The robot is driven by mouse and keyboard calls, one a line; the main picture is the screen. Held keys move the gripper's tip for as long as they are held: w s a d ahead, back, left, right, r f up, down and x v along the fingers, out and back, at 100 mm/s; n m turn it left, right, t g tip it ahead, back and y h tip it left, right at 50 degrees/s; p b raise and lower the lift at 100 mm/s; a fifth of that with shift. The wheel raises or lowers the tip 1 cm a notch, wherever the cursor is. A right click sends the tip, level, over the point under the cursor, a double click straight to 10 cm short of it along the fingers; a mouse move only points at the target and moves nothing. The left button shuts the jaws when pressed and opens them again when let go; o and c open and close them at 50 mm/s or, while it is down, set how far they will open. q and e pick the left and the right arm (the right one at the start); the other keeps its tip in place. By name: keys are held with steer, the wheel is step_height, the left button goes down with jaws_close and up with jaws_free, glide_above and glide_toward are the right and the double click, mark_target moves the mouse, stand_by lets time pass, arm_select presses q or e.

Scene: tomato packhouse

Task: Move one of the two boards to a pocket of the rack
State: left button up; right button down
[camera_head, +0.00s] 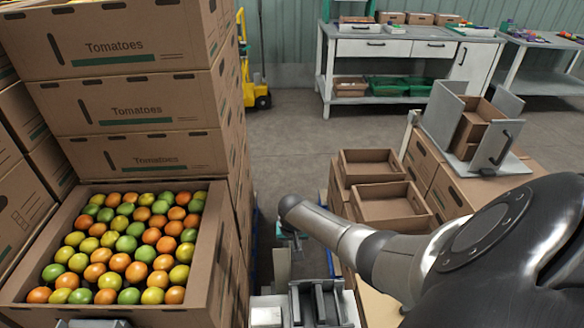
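No flat board can be made out for certain. A light grey holder (447,112) with upright side panels stands on cartons at the right, with brown pieces (474,124) between the panels. My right arm reaches in from the right, and its wrist ends near the centre.
An open carton (212,250) of orange, green and yellow tomatoes stands at the left, before stacked cartons (140,103). Two open empty cartons (392,202) stand right of centre. A workbench (385,48) is at the back. The floor (300,135) between is clear.

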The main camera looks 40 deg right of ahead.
steer(key=shift+f+b, duration=0.75)
steer(key=shift+f, duration=0.35)
steer(key=c, duration=0.6)
jaws_free()
step_height(320, 180, up, 8)
steer(key=p, duration=0.8)
steer(key=shift+r+p, duration=0.1)
steer(key=shift+p, duration=0.25)
